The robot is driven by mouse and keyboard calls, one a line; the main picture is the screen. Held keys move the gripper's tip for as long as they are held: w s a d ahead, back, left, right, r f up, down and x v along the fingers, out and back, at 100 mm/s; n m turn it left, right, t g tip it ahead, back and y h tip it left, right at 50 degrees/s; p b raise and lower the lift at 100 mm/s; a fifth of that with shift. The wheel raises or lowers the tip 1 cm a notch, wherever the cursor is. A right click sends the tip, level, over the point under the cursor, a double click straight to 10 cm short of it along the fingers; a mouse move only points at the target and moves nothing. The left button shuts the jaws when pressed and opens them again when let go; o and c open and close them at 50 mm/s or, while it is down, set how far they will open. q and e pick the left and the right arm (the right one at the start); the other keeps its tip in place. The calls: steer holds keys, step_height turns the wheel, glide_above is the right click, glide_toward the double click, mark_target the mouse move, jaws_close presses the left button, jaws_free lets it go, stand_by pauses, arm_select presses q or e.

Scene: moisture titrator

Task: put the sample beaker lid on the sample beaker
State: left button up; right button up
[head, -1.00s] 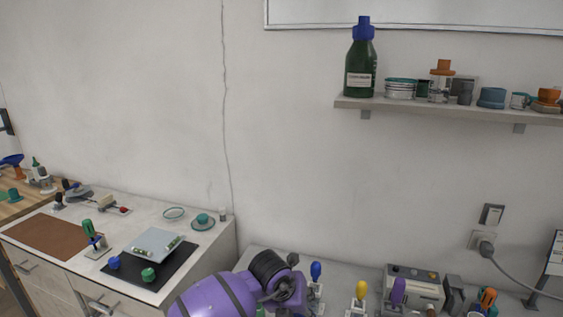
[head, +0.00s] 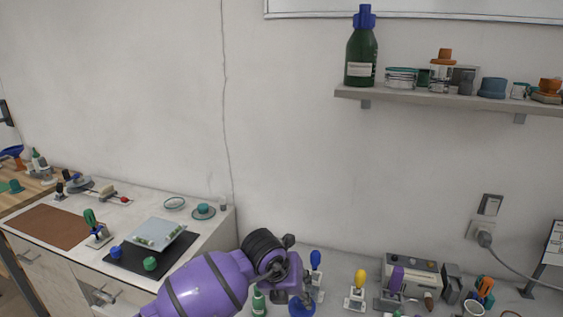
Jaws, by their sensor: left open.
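My left gripper (head: 290,284) is over the front bench, pointing away and partly hidden behind its own purple arm and black wrist. It is open, and I see nothing held in it. A round blue piece (head: 302,308) shows just below its fingers, cut by the bottom edge; I cannot tell whether they touch. A small green bottle (head: 259,302) stands left of the gripper. I cannot tell for sure which thing is the sample beaker or its lid. My right gripper is not in view.
Right of the gripper stand a blue-topped holder (head: 316,262), a yellow-topped holder (head: 359,278) and a grey instrument box (head: 412,274). A wall shelf (head: 400,97) carries a green bottle (head: 361,52) and several jars. A side counter at left holds a black mat (head: 128,262).

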arm_select(q)
steer(key=shift+v, duration=1.65)
